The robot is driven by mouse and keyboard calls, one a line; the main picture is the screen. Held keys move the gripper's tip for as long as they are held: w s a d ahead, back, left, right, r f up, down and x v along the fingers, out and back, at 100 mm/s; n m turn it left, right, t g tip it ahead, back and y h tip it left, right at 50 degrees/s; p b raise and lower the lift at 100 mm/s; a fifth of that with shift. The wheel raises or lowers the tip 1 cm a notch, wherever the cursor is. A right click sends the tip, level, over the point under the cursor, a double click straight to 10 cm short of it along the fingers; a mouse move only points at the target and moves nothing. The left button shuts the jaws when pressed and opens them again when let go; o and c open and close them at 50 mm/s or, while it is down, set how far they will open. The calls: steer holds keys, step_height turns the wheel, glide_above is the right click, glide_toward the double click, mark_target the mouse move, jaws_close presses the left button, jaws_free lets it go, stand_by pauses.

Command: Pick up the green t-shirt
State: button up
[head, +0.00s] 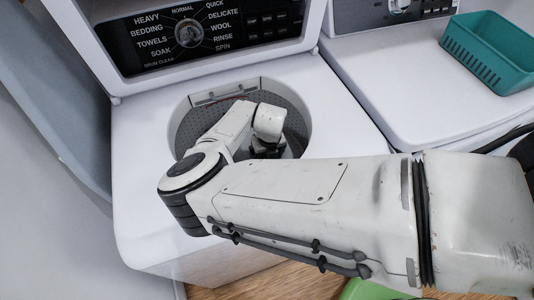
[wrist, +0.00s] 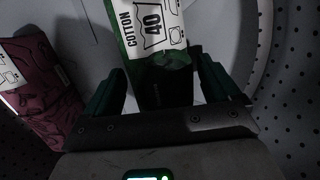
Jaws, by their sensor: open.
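The green t-shirt (wrist: 130,42) shows in the wrist view as a dark green folded item with a white "COTTON 40" label. It lies inside the washer drum, and its near end is between the fingers of my gripper (wrist: 160,84). The fingers are apart, one on each side of it. I cannot tell whether either finger touches it. In the head view my gripper (head: 268,149) reaches down into the open top of the washer (head: 150,140). The t-shirt is hidden there by my arm and the drum.
A maroon folded item (wrist: 42,95) with a white label lies left of my gripper in the drum. The perforated drum wall (wrist: 295,125) is close on the right. A teal basket (head: 490,52) stands on the neighbouring machine (head: 400,85). Something bright green (head: 368,291) shows at the bottom edge.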

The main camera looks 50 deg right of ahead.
steer(key=shift+f, duration=0.25)
steer(key=shift+c, duration=0.3)
steer(key=c, duration=1.1)
